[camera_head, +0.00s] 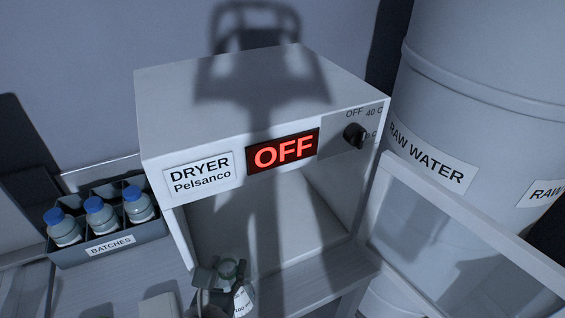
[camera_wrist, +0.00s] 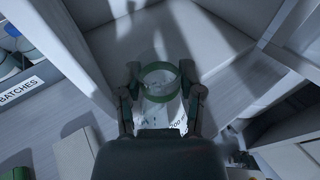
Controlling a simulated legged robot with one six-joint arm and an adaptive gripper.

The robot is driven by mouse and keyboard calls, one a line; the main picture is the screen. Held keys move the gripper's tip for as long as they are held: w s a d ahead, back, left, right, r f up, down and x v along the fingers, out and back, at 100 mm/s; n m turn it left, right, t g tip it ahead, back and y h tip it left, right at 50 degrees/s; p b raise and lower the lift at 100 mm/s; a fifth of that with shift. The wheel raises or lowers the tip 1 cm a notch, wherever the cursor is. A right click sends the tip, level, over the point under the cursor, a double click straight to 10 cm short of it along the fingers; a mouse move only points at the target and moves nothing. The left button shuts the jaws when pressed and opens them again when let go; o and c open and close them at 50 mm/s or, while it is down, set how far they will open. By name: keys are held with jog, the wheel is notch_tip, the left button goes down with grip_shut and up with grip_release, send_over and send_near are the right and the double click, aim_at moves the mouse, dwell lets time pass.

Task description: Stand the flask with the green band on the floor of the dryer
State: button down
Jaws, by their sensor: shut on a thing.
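The dryer (camera_head: 262,85) is a pale box labelled DRYER Pelsanco, with a red OFF display and an open front. Its pale floor (camera_head: 300,232) looks bare where I see it; it also shows at the top of the wrist view (camera_wrist: 215,30). The flask with the green band (camera_head: 242,302) is at the bottom of the head view, in front of the opening. In the wrist view the flask (camera_wrist: 162,86) is between both fingers, its green ring uppermost. My gripper (camera_wrist: 161,80) is shut on it. The flask's base is hidden.
A clear framed door (camera_head: 465,215) stands open at the dryer's right. A raw water drum (camera_head: 485,70) is behind it. A BATCHES crate (camera_head: 140,235) with several blue-capped bottles (camera_head: 100,215) is at the left. A small pale block (camera_head: 160,305) lies on the bench.

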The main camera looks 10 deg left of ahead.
jog(key=r+x, duration=0.2)
jog(key=x, duration=1.5)
jog(key=shift+w, duration=0.55)
jog(key=shift+a+f, duration=0.1)
jog(key=shift+c, duration=1.2)
grip_release()
